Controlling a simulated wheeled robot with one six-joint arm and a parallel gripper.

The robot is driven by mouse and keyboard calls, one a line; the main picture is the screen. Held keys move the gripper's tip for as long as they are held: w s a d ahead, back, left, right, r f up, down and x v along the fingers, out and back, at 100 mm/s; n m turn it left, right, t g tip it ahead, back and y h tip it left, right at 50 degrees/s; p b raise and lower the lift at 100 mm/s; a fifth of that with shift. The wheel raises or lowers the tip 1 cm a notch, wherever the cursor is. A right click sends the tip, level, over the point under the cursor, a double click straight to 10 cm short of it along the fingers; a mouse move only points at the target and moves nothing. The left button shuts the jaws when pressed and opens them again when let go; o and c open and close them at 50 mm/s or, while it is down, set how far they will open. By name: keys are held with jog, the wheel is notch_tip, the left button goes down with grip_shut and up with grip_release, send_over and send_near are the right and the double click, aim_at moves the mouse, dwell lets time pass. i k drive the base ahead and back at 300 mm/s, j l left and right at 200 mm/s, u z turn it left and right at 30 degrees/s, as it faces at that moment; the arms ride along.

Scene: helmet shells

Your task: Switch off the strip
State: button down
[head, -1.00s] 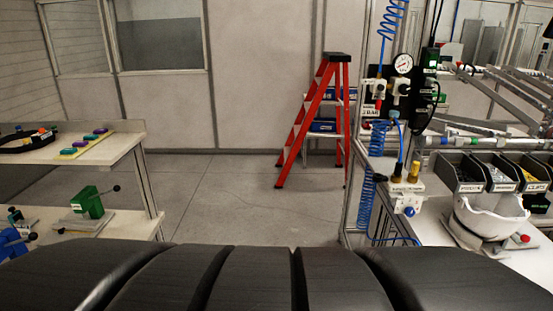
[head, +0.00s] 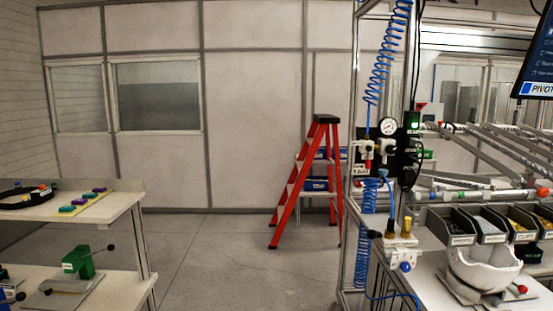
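A dark upright unit (head: 408,158) with a green patch (head: 413,121) near its top is fixed to the frame of the right-hand workbench. It may be the strip, but it is too small to be sure, and I cannot read a switch position. Black cables loop beside it. My gripper is not in view.
A pressure gauge (head: 388,127) and a blue coiled hose (head: 378,70) hang left of the unit. A white helmet shell (head: 484,270) and parts bins (head: 461,229) are on the right bench. A red ladder (head: 300,190) stands behind. The middle floor (head: 220,260) is clear.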

aim_at(415, 119)
jog(key=z, duration=1.1)
